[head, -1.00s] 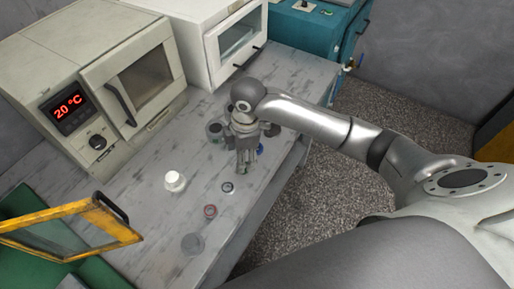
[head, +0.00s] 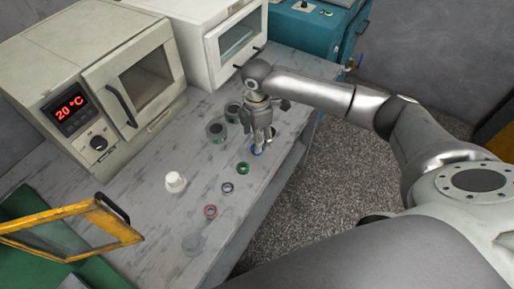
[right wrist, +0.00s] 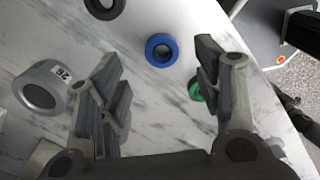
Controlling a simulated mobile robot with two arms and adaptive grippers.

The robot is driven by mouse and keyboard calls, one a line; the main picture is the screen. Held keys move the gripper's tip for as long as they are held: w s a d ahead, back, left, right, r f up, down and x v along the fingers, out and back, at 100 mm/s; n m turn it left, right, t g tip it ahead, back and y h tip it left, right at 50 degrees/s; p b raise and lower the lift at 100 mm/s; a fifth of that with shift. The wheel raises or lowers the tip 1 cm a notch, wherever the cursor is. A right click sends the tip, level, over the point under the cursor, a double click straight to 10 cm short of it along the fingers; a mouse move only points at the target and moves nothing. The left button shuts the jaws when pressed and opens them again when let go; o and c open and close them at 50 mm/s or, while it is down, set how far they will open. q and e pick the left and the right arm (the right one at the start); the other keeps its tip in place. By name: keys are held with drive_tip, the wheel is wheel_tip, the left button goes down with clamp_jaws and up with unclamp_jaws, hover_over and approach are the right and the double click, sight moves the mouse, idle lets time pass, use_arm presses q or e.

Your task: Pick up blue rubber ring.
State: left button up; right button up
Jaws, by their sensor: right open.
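My right gripper (head: 263,139) points down over the bench close to the ring. In the right wrist view its fingers (right wrist: 158,62) are spread wide with nothing between them. My left gripper is not in view.
A metal cylinder (right wrist: 42,88) stands left of the fingers. Ovens line the back.

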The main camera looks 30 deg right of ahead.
drive_tip(key=shift+s+f+p, duration=0.1)
drive_tip(key=shift+f+p, duration=0.3)
drive_tip(key=shift+f, duration=1.9)
drive_tip(key=c, duration=1)
